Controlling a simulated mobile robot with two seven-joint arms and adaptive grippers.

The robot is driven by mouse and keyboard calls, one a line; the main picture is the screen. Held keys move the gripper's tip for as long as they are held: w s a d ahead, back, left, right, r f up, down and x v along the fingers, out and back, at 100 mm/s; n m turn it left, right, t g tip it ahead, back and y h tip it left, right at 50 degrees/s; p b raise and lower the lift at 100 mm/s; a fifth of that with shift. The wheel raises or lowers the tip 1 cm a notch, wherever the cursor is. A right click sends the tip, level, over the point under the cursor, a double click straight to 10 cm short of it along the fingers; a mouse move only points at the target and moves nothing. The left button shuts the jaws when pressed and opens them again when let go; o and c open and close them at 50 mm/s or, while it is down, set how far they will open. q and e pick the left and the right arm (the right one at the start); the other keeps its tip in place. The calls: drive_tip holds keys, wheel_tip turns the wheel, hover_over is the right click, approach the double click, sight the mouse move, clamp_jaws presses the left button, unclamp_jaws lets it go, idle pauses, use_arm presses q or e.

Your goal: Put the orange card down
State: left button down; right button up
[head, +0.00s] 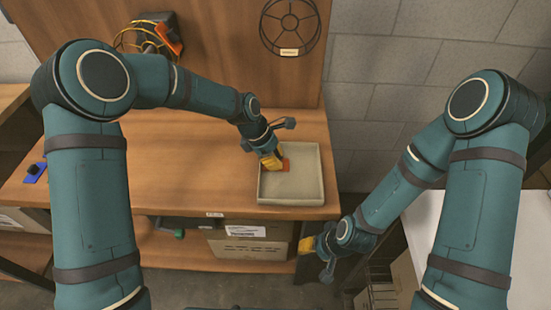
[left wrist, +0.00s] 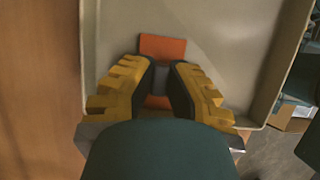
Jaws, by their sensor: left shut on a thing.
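The orange card (head: 286,165) is in the left part of the grey tray (head: 306,195), at my left gripper's fingertips. My left gripper (head: 272,162) is shut on the card and reaches down into the tray. In the left wrist view the card (left wrist: 162,47) shows beyond the yellow fingers (left wrist: 160,85), with a part of it between them. I cannot tell whether the card touches the tray floor. My right gripper (head: 308,245) is in front of the table's right end, away from the tray; its finger opening is not clear.
The tray sits at the right end of the wooden table (head: 190,180). A blue item (head: 35,172) lies at the left. A round black wire guard (head: 290,27) hangs on the back board. Boxes (head: 245,248) stand on the shelf below. The table's middle is clear.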

use_arm(q)
drive_tip(key=c, duration=1.1)
unclamp_jaws()
drive_tip(key=shift+f, duration=0.1)
drive_tip(key=p+v, duration=0.2)
drive_tip(key=v, duration=1)
drive_tip(key=shift+p, duration=0.4)
